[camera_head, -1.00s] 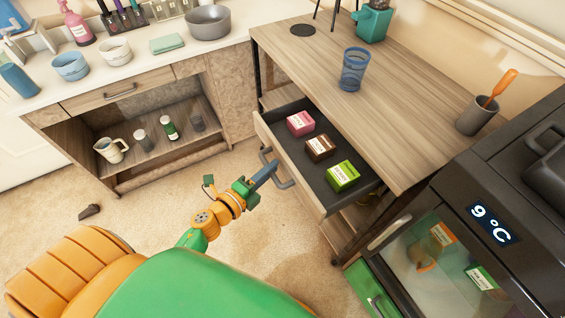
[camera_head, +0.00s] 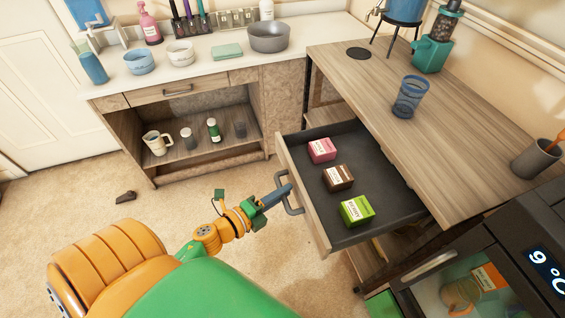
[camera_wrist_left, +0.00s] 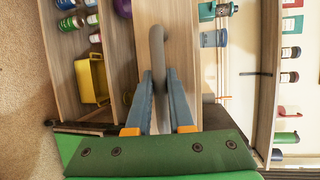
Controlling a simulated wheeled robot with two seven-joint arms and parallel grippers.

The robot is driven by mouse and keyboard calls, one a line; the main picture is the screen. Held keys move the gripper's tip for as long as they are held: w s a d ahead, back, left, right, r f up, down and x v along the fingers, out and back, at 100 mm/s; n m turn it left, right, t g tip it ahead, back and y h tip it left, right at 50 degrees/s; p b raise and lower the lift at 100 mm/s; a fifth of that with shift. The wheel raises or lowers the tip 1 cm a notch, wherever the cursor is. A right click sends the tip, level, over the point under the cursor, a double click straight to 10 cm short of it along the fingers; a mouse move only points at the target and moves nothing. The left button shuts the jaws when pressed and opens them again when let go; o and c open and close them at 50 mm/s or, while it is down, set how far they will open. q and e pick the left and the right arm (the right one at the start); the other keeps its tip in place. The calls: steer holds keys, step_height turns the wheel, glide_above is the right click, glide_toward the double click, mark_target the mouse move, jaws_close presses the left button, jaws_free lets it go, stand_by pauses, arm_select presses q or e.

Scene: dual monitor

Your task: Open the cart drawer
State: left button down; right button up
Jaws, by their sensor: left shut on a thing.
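The cart drawer (camera_head: 306,200) stands pulled out from the wooden cart (camera_head: 455,130), its dark inside showing. In it lie a pink box (camera_head: 322,150), a brown box (camera_head: 338,178) and a green box (camera_head: 357,210). My left gripper (camera_head: 284,192) is at the drawer's grey handle (camera_head: 291,208). In the left wrist view its two blue-grey fingers (camera_wrist_left: 160,90) are shut on the handle (camera_wrist_left: 157,50), one on each side of the bar. My right gripper is not in view.
A counter (camera_head: 215,72) with bowls and a pot stands at the back left, with cups and jars on its lower shelf. A dark fridge (camera_head: 500,255) is at the lower right. A blue glass (camera_head: 408,98) stands on the cart top. Carpet is free in front of the drawer.

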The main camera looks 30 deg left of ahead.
arm_select(q)
steer(key=c, duration=1.1)
jaws_free()
steer(key=v, duration=0.7)
steer(key=shift+b, duration=0.3)
